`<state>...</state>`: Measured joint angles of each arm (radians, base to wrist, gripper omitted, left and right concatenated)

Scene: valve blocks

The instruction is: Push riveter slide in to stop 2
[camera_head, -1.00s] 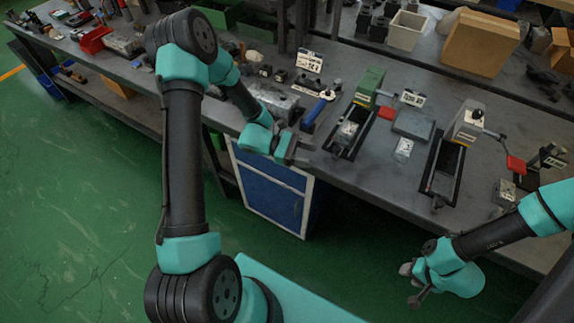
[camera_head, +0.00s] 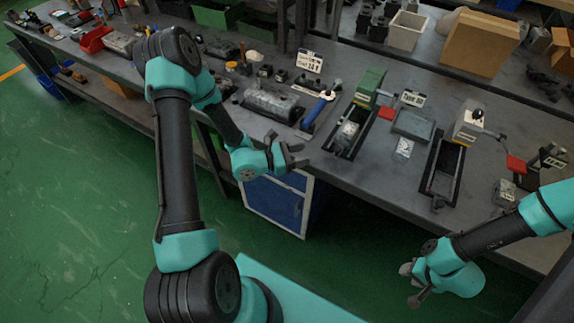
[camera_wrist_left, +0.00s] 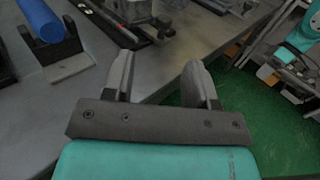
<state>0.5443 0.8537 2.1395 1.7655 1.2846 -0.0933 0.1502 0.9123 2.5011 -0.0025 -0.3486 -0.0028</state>
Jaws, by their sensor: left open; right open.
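Two slide fixtures stand on the bench, and I cannot tell which is the riveter. The green-topped fixture (camera_head: 369,85) has a black track (camera_head: 339,149) running to the bench's front edge, with a grey metal block (camera_head: 346,134) in it. The beige-topped fixture (camera_head: 468,121) has a similar black track (camera_head: 443,172) further right. My left gripper (camera_head: 298,154) is open and empty at the bench's front edge, left of the green fixture's track and apart from it. Its spread fingers show in the left wrist view (camera_wrist_left: 163,76). My right gripper (camera_head: 411,284) is open over the floor in front.
A blue-handled tool (camera_head: 317,111) lies left of the green fixture; a blue cylinder (camera_wrist_left: 42,18) shows in the wrist view. A grey metal housing (camera_head: 271,103) sits further left. A grey plate (camera_head: 413,124) lies between the fixtures. A blue cabinet (camera_head: 272,198) stands below.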

